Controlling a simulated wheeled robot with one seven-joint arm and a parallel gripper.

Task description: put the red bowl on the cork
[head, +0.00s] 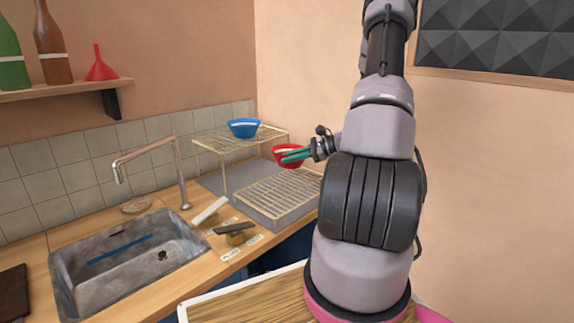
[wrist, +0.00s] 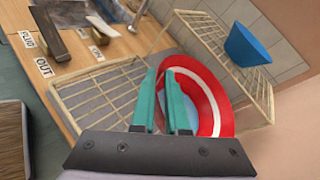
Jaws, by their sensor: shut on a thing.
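The red bowl (head: 279,150) is at the right end of the counter, by the wire racks. It also shows in the wrist view (wrist: 219,92), with a red and white banded inside and a pale blue bottom. My gripper (head: 286,156) is shut on its near rim, with teal fingers also in the wrist view (wrist: 161,73). The bowl appears to be over the far end of the low rack; whether it touches the rack I cannot tell. A round, flat, brownish disc that looks like the cork (head: 137,205) lies on the counter behind the sink, far left of my gripper.
A blue bowl (head: 243,128) stands on the raised wire rack (head: 215,142). The low wire rack (head: 270,200) is empty.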

